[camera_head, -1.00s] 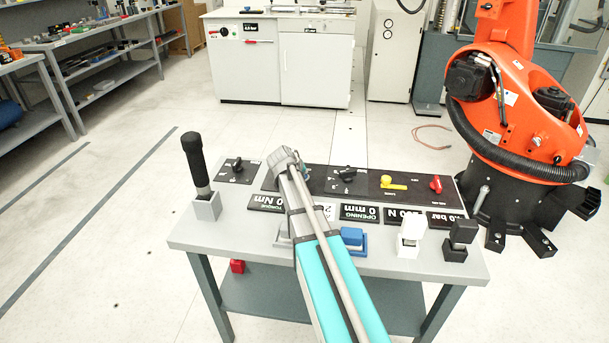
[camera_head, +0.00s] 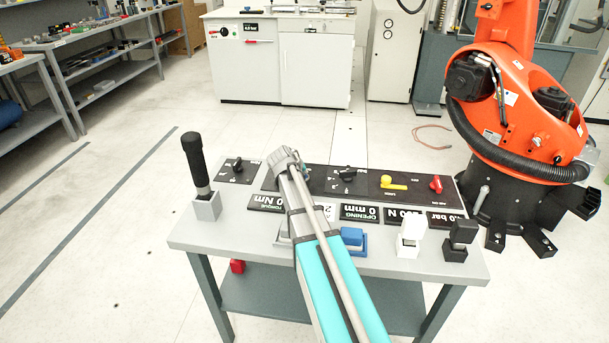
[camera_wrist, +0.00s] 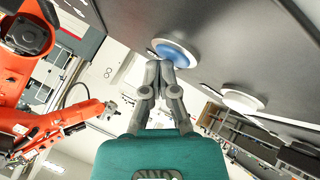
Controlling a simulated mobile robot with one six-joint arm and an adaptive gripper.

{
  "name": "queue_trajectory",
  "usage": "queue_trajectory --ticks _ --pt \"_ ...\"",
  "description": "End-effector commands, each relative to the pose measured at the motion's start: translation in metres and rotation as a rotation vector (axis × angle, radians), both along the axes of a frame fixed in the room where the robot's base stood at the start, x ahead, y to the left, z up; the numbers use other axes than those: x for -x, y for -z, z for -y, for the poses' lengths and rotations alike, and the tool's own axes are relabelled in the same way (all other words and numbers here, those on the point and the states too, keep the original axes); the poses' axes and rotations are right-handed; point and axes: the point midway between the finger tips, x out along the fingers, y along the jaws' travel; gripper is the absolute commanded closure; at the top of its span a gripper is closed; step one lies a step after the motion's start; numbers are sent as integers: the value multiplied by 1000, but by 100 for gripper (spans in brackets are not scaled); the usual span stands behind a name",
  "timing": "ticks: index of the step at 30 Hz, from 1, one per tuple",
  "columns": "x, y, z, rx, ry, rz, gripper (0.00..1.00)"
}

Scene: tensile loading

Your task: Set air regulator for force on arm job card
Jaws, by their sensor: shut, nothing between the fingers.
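In the head view a grey bench (camera_head: 270,257) carries a dark panel with black knobs (camera_head: 347,173), a yellow lever (camera_head: 393,183) and a red knob (camera_head: 436,184). A display ending in "bar" (camera_head: 447,220) sits at the panel's right end; I cannot tell which control is the air regulator. My teal and grey arm lies across the panel and hides part of it. My gripper (camera_wrist: 164,62) shows in the wrist view, shut and empty, its tips near a blue disc (camera_wrist: 176,54) with a pale rim; contact is unclear. No job card can be made out.
A black-handled lever (camera_head: 196,160) stands at the bench's left end. Blue, white (camera_head: 410,236) and black blocks stand along its front. An orange robot (camera_head: 520,110) is at the right. A cabinet (camera_head: 245,70) with a bar display stands behind. The floor between is mostly clear.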

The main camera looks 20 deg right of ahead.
Motion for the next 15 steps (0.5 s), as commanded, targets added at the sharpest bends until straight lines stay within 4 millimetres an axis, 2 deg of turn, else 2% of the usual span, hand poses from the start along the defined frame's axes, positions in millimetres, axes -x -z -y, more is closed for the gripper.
queue_trajectory --ticks 15 --pt "0 -8 0 0 0 0 100"
